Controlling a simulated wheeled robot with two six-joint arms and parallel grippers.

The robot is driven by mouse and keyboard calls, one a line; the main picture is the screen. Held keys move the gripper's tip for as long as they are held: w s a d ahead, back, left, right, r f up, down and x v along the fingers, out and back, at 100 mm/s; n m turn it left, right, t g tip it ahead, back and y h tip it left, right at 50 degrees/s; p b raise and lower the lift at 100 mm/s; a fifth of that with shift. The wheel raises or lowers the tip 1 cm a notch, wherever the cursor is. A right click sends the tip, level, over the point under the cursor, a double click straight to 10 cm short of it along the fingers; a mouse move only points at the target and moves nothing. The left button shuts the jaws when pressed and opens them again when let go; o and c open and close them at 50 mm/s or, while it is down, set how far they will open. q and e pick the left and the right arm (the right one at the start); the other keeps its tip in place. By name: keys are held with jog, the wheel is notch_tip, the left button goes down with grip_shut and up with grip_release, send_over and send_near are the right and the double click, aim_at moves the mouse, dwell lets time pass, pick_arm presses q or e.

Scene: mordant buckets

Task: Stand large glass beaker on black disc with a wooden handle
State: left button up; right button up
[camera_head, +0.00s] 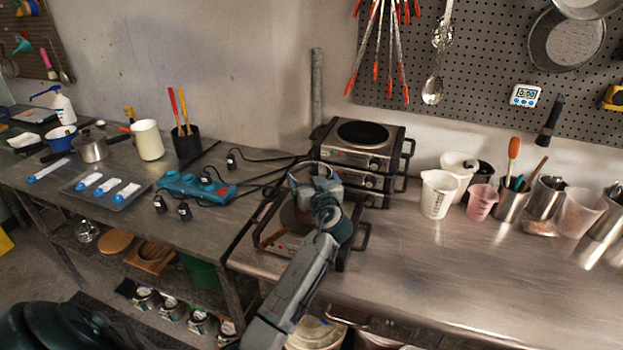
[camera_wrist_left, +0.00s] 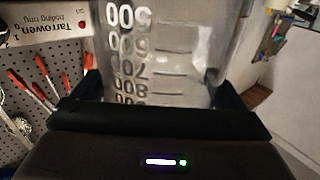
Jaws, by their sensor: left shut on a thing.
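My left gripper (camera_head: 312,178) is shut on the large glass beaker (camera_wrist_left: 160,55), whose wall with white volume numbers fills the middle of the left wrist view. In the head view only a part of its clear rim (camera_head: 297,172) shows, behind and left of the gripper. The beaker is over the front hot plate area. The black disc (camera_head: 289,217) lies there, mostly hidden by my arm, with its wooden handle (camera_head: 283,241) toward the front left. I cannot tell the gap between beaker and disc. My right gripper is not in view.
Stacked hot plates (camera_head: 362,145) stand close behind. A blue power strip (camera_head: 196,187) with black cables lies left. Plastic beakers (camera_head: 439,194) and tool cups (camera_head: 511,205) line the wall at right. The front right steel tabletop (camera_head: 450,275) is clear.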

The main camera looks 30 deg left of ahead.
pick_arm(q)
jog(key=shift+r, duration=0.1)
jog(key=o, duration=1.6)
jog(key=shift+s+d+f, duration=0.15)
jog(key=shift+f, duration=0.05)
jog(key=b+v, duration=0.5)
jog(key=v, duration=0.5)
jog(key=shift+s+d+r, duration=0.1)
jog(key=shift+s+r, duration=0.05)
jog(key=shift+s, duration=0.05)
